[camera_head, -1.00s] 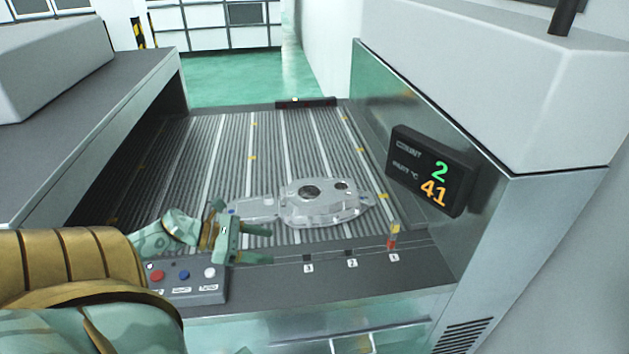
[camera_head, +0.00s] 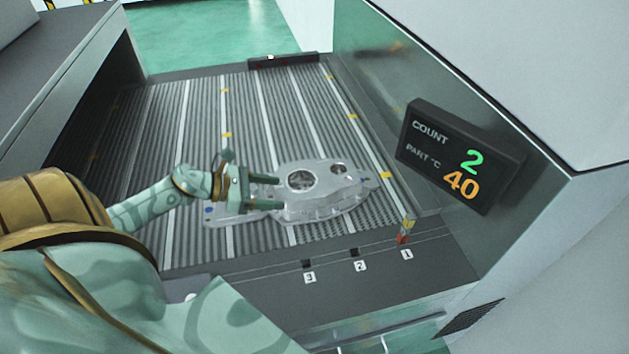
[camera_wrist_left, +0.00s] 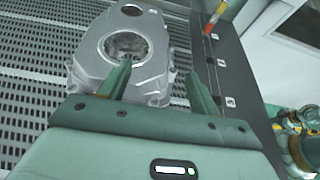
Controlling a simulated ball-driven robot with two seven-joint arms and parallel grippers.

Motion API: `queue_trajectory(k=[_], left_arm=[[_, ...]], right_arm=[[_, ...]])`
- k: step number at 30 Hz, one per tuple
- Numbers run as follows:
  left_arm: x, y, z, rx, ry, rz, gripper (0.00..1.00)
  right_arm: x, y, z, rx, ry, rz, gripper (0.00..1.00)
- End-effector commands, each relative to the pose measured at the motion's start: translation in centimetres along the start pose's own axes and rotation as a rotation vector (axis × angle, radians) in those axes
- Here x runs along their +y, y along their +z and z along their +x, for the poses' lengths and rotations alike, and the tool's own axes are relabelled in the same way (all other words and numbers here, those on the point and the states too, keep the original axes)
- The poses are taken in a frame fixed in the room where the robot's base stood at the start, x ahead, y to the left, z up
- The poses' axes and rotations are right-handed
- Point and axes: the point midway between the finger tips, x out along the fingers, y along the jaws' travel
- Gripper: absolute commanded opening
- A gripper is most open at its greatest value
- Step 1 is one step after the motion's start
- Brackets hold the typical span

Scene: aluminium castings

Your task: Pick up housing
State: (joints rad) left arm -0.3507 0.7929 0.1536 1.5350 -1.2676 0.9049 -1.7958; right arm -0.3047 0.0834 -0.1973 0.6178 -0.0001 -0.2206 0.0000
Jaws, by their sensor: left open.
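The housing (camera_head: 318,203) is a silvery aluminium casting with a large round opening and a smaller one. It lies flat on the ribbed conveyor bed (camera_head: 200,130). A flat narrower part reaches out to its left, partly hidden behind my gripper. My left gripper (camera_head: 277,193) is open at the housing's left side, fingers pointing right. In the left wrist view the housing (camera_wrist_left: 146,72) lies ahead of and between the fingers (camera_wrist_left: 158,80), with its large opening nearest the left finger. I cannot tell whether the fingers touch it. My right gripper is in neither view.
A black display (camera_head: 460,155) reading count 2 and part 40 °C hangs on the right wall. A small red and yellow marker (camera_head: 405,231) stands by slot 1 on the front ledge. The bed behind the housing is clear. A grey machine body borders the left side.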

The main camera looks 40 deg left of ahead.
Motion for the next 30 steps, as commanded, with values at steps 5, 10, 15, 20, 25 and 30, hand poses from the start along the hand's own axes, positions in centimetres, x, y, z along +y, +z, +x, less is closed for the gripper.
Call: queue_trajectory(k=[5, 10, 15, 20, 25, 30], left_arm=[[0.1, 0.0, 2.7, -0.001, 0.002, 0.0, 0.62], [0.0, 0.1, 4.1, -0.002, 0.001, 0.0, 0.62], [-0.1, -0.1, 7.0, -0.003, 0.001, -0.001, 0.62], [-0.2, -0.2, 8.3, 0.001, 0.0, 0.0, 0.62], [-0.2, -0.1, 8.4, 0.001, 0.0, 0.0, 0.62], [-0.2, -0.1, 8.3, 0.001, 0.0, 0.0, 0.23]], right_arm=[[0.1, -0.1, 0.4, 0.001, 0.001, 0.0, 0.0], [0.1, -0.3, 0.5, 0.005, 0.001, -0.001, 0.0], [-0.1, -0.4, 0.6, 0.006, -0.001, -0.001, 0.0], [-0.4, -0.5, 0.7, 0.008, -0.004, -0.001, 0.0], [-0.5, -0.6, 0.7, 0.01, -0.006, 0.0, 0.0], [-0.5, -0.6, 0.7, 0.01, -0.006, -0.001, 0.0]])
